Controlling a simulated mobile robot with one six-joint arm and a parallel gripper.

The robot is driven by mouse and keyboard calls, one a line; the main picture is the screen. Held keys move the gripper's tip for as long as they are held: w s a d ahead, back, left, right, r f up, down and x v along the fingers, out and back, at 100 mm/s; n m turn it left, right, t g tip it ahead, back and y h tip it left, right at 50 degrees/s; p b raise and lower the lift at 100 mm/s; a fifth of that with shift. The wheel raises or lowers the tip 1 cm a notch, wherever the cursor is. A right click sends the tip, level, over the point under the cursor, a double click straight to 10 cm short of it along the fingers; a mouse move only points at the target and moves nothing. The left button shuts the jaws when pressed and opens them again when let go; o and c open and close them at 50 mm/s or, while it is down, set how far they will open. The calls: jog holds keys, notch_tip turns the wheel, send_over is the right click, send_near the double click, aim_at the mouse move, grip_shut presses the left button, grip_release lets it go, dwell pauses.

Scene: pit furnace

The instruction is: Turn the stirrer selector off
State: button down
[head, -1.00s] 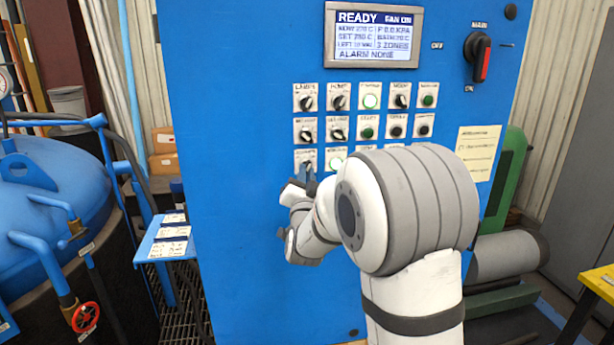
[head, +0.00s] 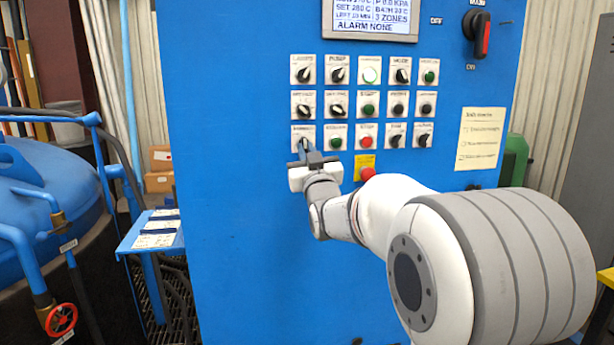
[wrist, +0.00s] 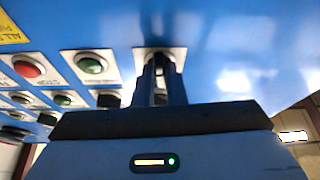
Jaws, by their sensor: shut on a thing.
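The stirrer selector (head: 300,130) is the bottom-left switch on the blue control panel, a dark knob on a white plate; its small label is too blurred to read. My gripper (head: 304,148) is in front of it, with its dark fingers shut on the knob. In the wrist view my gripper (wrist: 161,82) reaches up to the selector plate (wrist: 142,60), one finger on each side of the knob. The fingers hide most of the knob, so I cannot tell its pointing direction.
A dark green lamp (head: 336,142) and a red button (head: 366,141) sit to the right in the same row. A red emergency stop (head: 367,173) on a yellow plate is just below. A small shelf with cards (head: 155,232) juts out at the left.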

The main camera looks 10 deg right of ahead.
jog(key=n+y+b, duration=0.1)
jog(key=n, duration=0.1)
jog(key=n+y+b, duration=0.1)
jog(key=shift+d+f+n+g+b, duration=0.2)
jog(key=shift+n+g+b, duration=0.1)
jog(key=shift+n, duration=0.1)
jog(key=shift+r+n+g+y+b, duration=0.15)
jog(key=shift+n+y+b, duration=0.2)
jog(key=shift+n, duration=0.45)
jog(key=shift+r+n+g+y+b, duration=0.15)
jog(key=shift+n+y+b, duration=0.2)
jog(key=shift+n, duration=0.45)
jog(key=c, duration=1.5)
grip_release()
jog(key=b+v, duration=0.1)
jog(key=v, duration=0.6)
jog(key=shift+s+d+f, duration=0.15)
jog(key=shift+s, duration=0.2)
